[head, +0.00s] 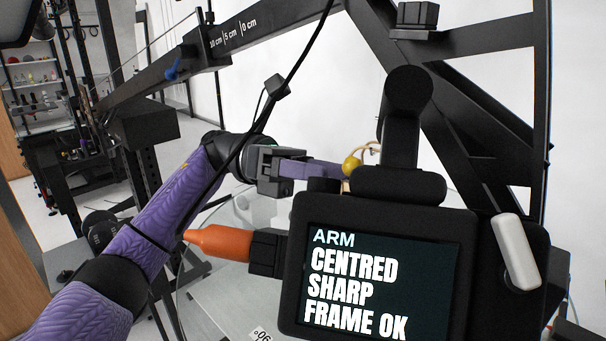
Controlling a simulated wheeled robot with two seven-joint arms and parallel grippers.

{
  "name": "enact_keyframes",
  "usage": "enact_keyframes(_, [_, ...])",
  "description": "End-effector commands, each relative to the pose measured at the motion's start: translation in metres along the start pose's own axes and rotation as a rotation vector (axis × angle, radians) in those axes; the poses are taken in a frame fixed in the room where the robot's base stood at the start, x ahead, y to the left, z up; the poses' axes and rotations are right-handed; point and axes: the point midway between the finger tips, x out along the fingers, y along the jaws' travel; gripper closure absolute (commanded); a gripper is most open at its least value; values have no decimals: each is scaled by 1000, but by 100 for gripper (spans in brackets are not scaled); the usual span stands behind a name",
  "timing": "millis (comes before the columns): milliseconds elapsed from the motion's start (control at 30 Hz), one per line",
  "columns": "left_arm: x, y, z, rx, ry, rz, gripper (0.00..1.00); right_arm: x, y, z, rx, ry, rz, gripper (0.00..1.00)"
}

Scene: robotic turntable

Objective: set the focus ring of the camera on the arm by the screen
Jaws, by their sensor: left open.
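The screen (378,285) faces me at the lower right and reads "ARM CENTRED SHARP FRAME OK". A black camera body (400,187) sits just behind and above the screen. I cannot make out its focus ring; part of the camera is hidden by the screen housing. My left gripper (335,171), at the end of a purple arm, reaches from the left to just left of the camera body, and its purple fingers run behind the screen's upper edge. It is open; whether the fingers touch the camera I cannot tell. My right gripper is not in view.
An orange handle (218,242) sticks out left of the screen, below my left arm. A black beam (205,55) with a cm scale crosses above, and a dark cable hangs before my arm. A glass turntable (215,295) lies below.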

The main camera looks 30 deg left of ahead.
Motion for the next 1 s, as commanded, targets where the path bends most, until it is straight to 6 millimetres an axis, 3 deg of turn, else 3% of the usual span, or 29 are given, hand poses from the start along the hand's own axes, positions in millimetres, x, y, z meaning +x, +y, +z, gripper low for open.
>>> enact_keyframes(100, [-28, 1, -2, 1, -4, 3, 39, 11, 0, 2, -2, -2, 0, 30])
enact_keyframes(300, [-52, 0, 0, 1, -1, 0, 39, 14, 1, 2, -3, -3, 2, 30])
enact_keyframes(767, [-51, 2, -1, -8, -13, 1, 39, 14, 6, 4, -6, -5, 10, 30])
enact_keyframes(867, [-31, 26, -5, -103, -155, 28, 39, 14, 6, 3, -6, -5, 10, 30])
enact_keyframes(1000, [5, 86, -27, -482, -655, 128, 39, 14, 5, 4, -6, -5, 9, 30])
